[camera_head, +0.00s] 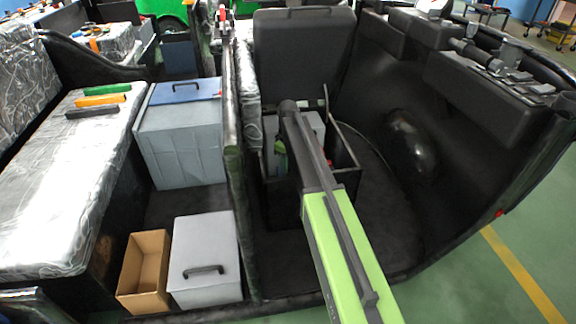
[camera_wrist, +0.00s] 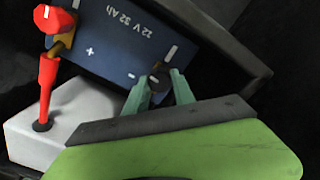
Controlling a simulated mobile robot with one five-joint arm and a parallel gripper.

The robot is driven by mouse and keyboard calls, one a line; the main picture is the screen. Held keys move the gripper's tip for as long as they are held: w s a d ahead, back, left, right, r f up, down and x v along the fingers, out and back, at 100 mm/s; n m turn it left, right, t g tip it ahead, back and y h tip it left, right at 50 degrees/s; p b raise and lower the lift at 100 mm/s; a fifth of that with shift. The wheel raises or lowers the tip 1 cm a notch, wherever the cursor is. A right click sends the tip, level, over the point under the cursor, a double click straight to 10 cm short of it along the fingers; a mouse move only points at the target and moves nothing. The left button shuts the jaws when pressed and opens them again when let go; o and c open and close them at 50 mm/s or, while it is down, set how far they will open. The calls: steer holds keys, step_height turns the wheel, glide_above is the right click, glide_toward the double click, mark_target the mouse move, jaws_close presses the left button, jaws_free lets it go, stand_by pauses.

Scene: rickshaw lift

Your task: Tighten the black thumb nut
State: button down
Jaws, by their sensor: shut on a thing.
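My gripper (camera_wrist: 160,86) has its two green fingers closed around the small black thumb nut (camera_wrist: 158,80).
A light grey block (camera_wrist: 25,140) is beside the battery, and a dark wall (camera_wrist: 225,30) runs close behind it. The black seat back (camera_head: 303,50) stands behind.

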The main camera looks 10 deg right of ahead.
steer(key=m, duration=0.4)
steer(key=shift+m, duration=0.3)
steer(key=m, duration=0.3)
steer(key=shift+m, duration=0.3)
steer(key=m, duration=0.4)
steer(key=shift+m, duration=2.1)
steer(key=c, duration=1.3)
jaws_free()
steer(key=shift+c, duration=0.2)
steer(key=shift+r, duration=0.1)
